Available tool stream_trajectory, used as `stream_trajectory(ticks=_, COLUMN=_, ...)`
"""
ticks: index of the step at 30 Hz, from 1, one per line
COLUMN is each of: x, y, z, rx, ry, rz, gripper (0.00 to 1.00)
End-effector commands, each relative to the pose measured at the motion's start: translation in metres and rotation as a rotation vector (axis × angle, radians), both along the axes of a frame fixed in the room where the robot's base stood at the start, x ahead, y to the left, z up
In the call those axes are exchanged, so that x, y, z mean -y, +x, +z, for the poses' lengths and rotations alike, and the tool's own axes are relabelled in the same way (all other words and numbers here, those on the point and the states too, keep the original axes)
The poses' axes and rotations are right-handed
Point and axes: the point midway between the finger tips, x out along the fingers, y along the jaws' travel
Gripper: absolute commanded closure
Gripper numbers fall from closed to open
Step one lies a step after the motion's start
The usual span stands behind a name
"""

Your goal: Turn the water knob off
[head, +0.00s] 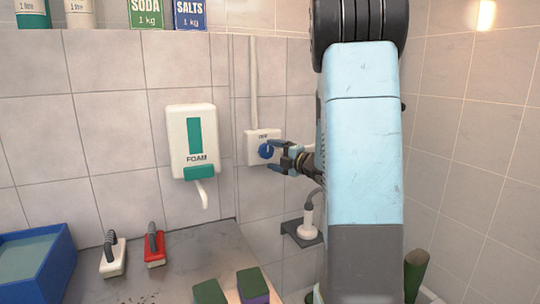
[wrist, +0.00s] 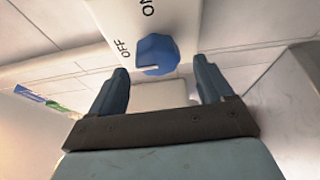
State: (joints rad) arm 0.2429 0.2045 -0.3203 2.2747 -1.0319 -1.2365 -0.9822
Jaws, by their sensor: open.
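The blue water knob (head: 265,150) sits on a white wall plate (head: 256,136) right of the foam dispenser. In the wrist view the knob (wrist: 157,52) shows near the top, with the words OFF and ON printed on the white plate (wrist: 185,22). My gripper (head: 277,156) is open and empty in front of the knob. In the wrist view its fingers (wrist: 160,72) stand to the left and right of the knob, with no clear contact.
A white foam dispenser (head: 193,145) hangs to the left. A shower head (head: 308,218) rests on a dark bracket (head: 300,233) below. The counter (head: 185,265) holds two brushes, sponges and a blue tub (head: 58,250). A conduit (head: 253,80) runs up from the plate.

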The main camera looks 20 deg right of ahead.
Motion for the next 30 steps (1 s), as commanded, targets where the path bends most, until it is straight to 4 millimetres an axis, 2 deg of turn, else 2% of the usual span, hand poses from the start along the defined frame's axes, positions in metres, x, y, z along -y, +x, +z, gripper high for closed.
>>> stream_trajectory(ticks=9, x=0.026, y=-0.060, z=0.000, rx=-0.001, ry=0.001, rz=-0.004, gripper=0.20)
stream_trajectory(ticks=15, x=0.036, y=-0.086, z=-0.001, rx=-0.002, ry=0.000, rz=-0.002, gripper=0.20)
stream_trajectory(ticks=21, x=0.040, y=-0.097, z=-0.001, rx=-0.001, ry=0.001, rz=0.000, gripper=0.20)
stream_trajectory(ticks=30, x=0.040, y=-0.098, z=-0.001, rx=-0.002, ry=0.000, rz=0.000, gripper=0.20)
